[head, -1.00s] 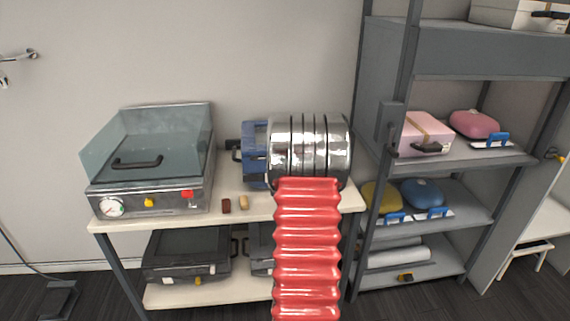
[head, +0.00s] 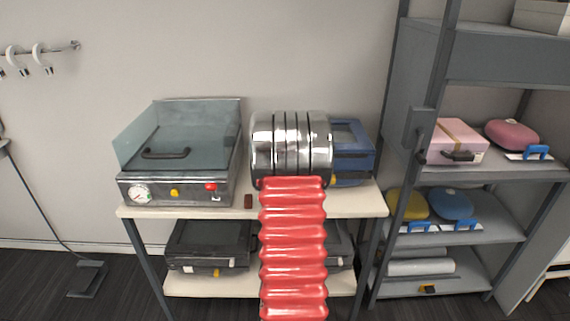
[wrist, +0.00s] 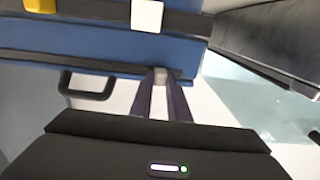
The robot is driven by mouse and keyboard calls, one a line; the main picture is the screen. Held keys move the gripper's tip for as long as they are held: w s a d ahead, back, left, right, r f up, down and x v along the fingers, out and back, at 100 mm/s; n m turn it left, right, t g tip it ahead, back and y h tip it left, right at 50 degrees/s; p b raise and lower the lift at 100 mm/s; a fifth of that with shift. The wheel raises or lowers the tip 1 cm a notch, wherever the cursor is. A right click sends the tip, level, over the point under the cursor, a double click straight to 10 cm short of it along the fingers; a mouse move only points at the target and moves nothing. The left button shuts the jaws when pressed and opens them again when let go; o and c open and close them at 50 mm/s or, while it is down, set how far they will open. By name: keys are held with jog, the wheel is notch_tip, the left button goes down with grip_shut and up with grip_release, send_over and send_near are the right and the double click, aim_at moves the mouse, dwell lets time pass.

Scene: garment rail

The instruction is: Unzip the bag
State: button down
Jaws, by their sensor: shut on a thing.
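I cannot make out a zip in either view. Rounded soft-looking cases that may be bags lie on the right-hand rack: a pink one (head: 511,134), a yellow one (head: 407,203) and a blue one (head: 450,204). A blue box (head: 356,152) stands on the table, partly hidden behind my arm; a blue body with a black handle fills the top of the wrist view (wrist: 110,52). My arm hides the gripper in the head view.
A glass-lidded machine (head: 182,152) stands left on the table (head: 150,211), with a small dark red block (head: 248,201) beside it. Dark cases (head: 207,246) fill the lower shelf. A grey rack (head: 470,238) stands close on the right. A hook rail (head: 45,50) is on the left wall.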

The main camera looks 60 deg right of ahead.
jog(key=shift+w+a, duration=0.1)
jog(key=shift+w, duration=0.05)
jog(key=c, duration=1.7)
grip_release()
jog(key=v, duration=1.4)
